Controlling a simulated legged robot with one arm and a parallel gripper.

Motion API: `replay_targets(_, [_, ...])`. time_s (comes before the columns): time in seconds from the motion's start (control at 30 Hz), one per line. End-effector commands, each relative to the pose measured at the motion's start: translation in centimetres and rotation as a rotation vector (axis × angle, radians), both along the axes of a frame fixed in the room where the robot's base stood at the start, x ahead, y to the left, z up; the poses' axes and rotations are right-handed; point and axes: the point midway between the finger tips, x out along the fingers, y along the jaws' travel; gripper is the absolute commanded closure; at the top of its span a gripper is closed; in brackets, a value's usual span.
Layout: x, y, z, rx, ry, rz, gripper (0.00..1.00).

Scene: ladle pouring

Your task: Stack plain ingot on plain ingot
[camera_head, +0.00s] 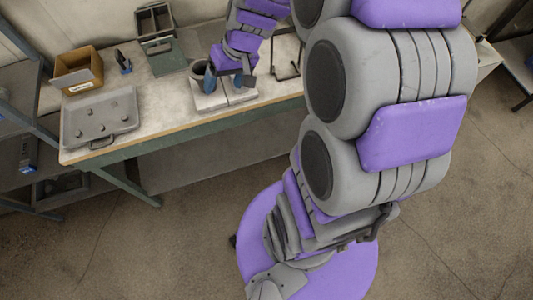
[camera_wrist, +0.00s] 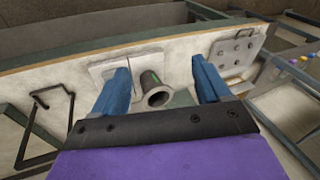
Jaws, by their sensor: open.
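My gripper (camera_head: 229,82) is open, its two blue fingers spread low over the worktable. In the wrist view the gripper (camera_wrist: 162,64) has nothing pinched between its fingers. Two pale flat square slabs (camera_head: 238,95) lie side by side under it; they also show in the wrist view (camera_wrist: 105,72). A grey hollow cup (camera_head: 198,70) with a flared rim is beside the gripper. I cannot pick out any plain ingot for certain; the gripper may hide some.
The worktable (camera_head: 160,95) also bears a grey tray (camera_head: 122,105) with several small knobs, a brown open box (camera_head: 78,72), a small blue-grey object (camera_head: 123,63), a dark green-grey container (camera_head: 160,55) and a wire stand (camera_head: 288,68). The table's front strip is mostly bare.

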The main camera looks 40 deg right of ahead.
Motion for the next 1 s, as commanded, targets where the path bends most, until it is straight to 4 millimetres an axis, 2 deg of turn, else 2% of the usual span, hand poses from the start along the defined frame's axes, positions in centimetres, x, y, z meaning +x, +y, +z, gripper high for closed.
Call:
replay_targets(0.03, [-1.9, 1.6, 0.8, -0.020, 0.022, 0.036, 0.24])
replay_targets(0.1, [-5.0, 3.2, 1.3, -0.045, 0.075, 0.073, 0.24])
replay_targets(0.2, [-9.5, 4.8, 1.8, -0.095, 0.142, 0.113, 0.24])
replay_targets(0.3, [-14.0, 5.5, 2.2, -0.154, 0.207, 0.143, 0.24])
replay_targets(0.4, [-17.9, 5.5, 2.4, -0.216, 0.263, 0.157, 0.24])
replay_targets(0.5, [-21.0, 5.0, 2.4, -0.268, 0.304, 0.159, 0.24])
replay_targets(0.6, [-23.0, 4.7, 2.4, -0.305, 0.332, 0.157, 0.24])
replay_targets(0.7, [-23.9, 4.4, 2.5, -0.326, 0.343, 0.154, 0.24])
replay_targets(1.0, [-24.1, 4.4, 2.5, -0.329, 0.347, 0.152, 0.24])
